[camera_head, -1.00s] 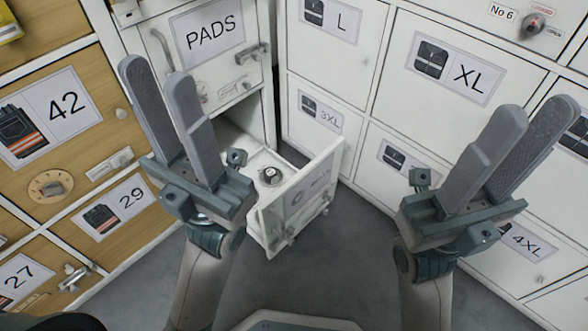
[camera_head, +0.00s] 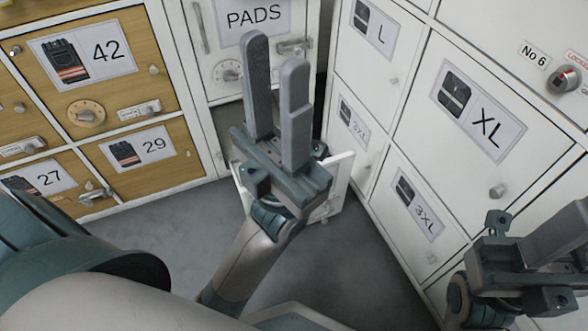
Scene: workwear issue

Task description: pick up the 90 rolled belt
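No rolled belt shows now; my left gripper hides most of the open white drawer (camera_head: 341,178) below the PADS door. Only parts of the drawer's front show around the gripper. My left gripper (camera_head: 276,50) is in front of the drawer in the picture, fingers pointing up and away, with an empty gap between them. My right gripper (camera_head: 556,240) is at the lower right edge, partly cut off by the frame, so its opening cannot be judged.
The white PADS door (camera_head: 254,58) is behind my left gripper. White lockers marked XL (camera_head: 483,112) and 3XL (camera_head: 418,207) stand right. Wooden lockers marked 42 (camera_head: 83,50) and 29 (camera_head: 143,148) stand left. Grey floor (camera_head: 345,265) is clear between them.

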